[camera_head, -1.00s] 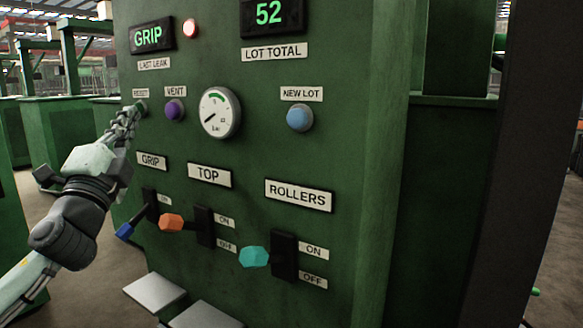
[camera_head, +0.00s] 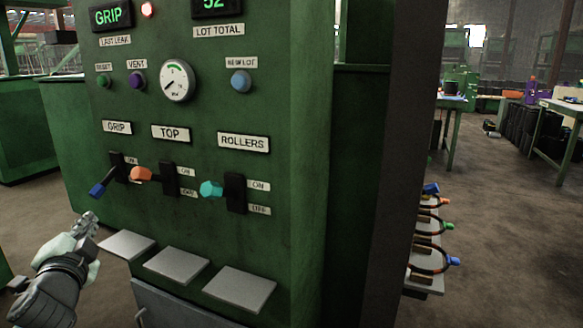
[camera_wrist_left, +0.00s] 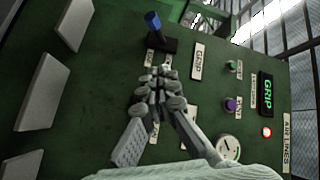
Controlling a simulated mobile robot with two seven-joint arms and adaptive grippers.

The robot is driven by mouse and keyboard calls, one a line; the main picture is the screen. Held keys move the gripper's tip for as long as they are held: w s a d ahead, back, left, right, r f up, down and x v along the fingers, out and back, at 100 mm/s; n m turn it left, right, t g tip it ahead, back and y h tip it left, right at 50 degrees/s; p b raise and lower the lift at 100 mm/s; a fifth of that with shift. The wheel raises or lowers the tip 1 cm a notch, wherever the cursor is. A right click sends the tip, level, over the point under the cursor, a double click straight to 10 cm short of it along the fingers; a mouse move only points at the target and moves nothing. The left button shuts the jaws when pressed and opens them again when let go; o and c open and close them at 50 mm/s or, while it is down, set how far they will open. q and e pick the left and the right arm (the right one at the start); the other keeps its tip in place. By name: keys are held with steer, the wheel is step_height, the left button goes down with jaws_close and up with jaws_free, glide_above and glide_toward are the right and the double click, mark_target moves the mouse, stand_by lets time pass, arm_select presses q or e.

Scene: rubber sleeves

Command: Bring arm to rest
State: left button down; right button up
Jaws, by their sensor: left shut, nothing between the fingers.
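My left gripper (camera_head: 84,222) is at the lower left of the head view, shut and empty, left of the grey plates and below the blue-handled GRIP lever (camera_head: 99,187). It stands apart from the green control panel (camera_head: 205,110). In the left wrist view the closed fingers (camera_wrist_left: 158,75) point toward the panel face, near the blue lever (camera_wrist_left: 153,22), with the GRIP display (camera_wrist_left: 266,95) at right. The green RESET button (camera_head: 103,81) shows uncovered at the panel's upper left. My right gripper is not in view.
The panel carries an orange TOP lever (camera_head: 141,174), a teal ROLLERS lever (camera_head: 211,188), a purple VENT button (camera_head: 136,81), a blue NEW LOT button (camera_head: 240,82) and a gauge (camera_head: 177,81). Grey plates (camera_head: 238,288) jut out below.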

arm_select(q)
steer(key=s+d+f+n+g+h, duration=0.1)
steer(key=s+d+f+g, duration=0.2)
steer(key=f, duration=0.7)
steer(key=s+f+n+g+h, duration=0.15)
steer(key=s+f, duration=0.35)
steer(key=f, duration=0.5)
steer(key=s+d+f+n+g, duration=0.2)
steer(key=s+f+g, duration=0.25)
steer(key=f, duration=0.55)
steer(key=s+d+f+n+g+h, duration=0.1)
steer(key=s+d+f+g, duration=0.1)
steer(key=s+d+f, duration=0.2)
steer(key=s+d+f+n+g+h, duration=0.1)
steer(key=s+d+f, duration=0.4)
steer(key=s+f, duration=0.5)
steer(key=shift+s+g+h, duration=0.45)
steer(key=shift+s+g, duration=0.25)
steer(key=shift+s, duration=0.3)
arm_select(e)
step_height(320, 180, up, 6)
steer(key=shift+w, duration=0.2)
